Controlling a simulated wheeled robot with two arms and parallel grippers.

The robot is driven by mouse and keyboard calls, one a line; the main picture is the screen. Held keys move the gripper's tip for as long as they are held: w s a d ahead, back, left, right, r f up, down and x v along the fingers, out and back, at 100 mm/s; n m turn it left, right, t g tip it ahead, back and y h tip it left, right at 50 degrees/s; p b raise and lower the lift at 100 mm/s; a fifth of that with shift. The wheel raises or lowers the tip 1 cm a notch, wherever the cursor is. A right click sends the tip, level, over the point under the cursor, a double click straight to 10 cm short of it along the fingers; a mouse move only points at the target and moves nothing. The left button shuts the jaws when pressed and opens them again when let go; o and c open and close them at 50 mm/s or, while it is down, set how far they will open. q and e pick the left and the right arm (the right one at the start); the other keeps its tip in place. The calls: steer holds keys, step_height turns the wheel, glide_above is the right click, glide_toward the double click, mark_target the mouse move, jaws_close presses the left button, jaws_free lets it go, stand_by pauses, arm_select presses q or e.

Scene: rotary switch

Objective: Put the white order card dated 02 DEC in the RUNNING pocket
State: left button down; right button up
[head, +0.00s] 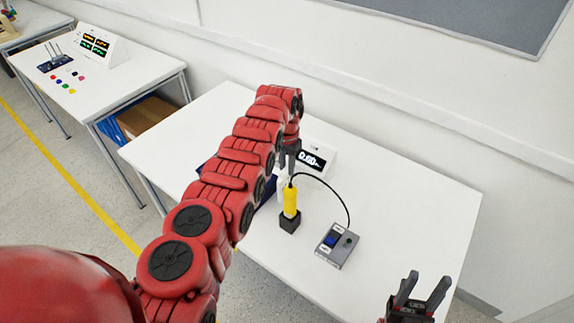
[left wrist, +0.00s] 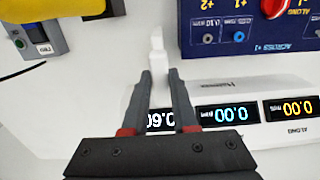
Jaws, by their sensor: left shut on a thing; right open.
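I make out no order card dated 02 DEC and no RUNNING pocket in either view. My left gripper (head: 289,156) is over the white table, in front of the display unit. In the left wrist view its fingers (left wrist: 159,76) are shut on a small white piece (left wrist: 157,48), which stands out past the fingertips. I cannot tell what this piece is, and no writing on it can be read. My right gripper (head: 418,290) is open and empty at the lower right, by the table's front edge.
A white display unit (head: 326,160) stands behind my left gripper. A blue panel (left wrist: 250,42) with a red knob lies beside it. A yellow-handled tool (head: 291,201) stands in a black holder, cabled to a grey box (head: 338,246). The table's right side (head: 420,205) is clear.

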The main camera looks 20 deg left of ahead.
arm_select(q)
steer(key=shift+f, duration=0.1)
steer(key=c, duration=0.7)
jaws_free()
